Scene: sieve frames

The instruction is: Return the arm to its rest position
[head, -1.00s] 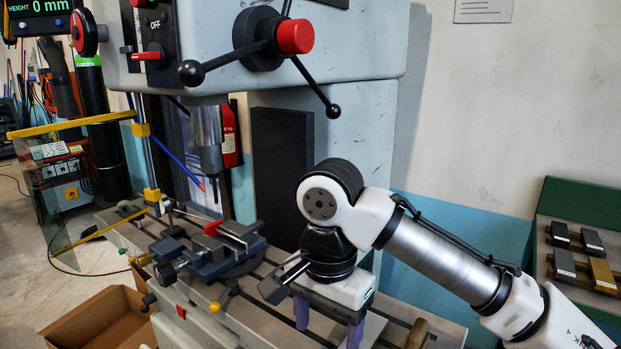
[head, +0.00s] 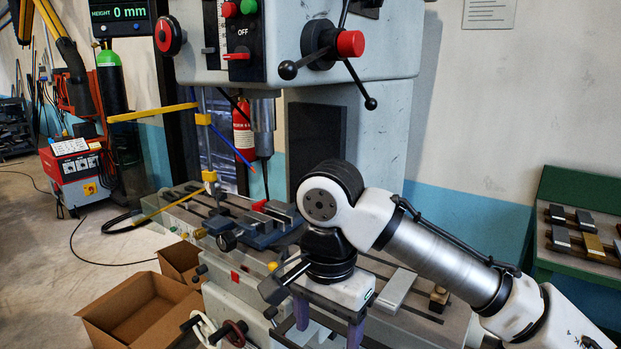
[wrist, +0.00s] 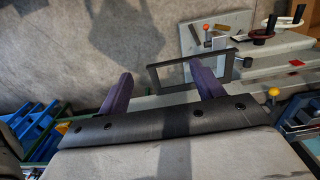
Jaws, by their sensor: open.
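My arm is bent in the right half of the head view, with its gripper (head: 328,326) pointing down. The two purple fingers are spread apart with nothing seen between them. In the head view the gripper is in front of the drill press table (head: 415,317). In the wrist view the gripper (wrist: 163,86) is also open and empty, with grey floor beyond it. A thin dark rectangular frame (wrist: 150,79) shows past the fingers there; I cannot tell how far below it is.
The drill press (head: 385,110) stands behind my arm, with a vise (head: 262,228) on its table. Cardboard boxes (head: 140,310) lie on the floor at left, near a red welder (head: 80,175). A green rack (head: 585,190) stands at right.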

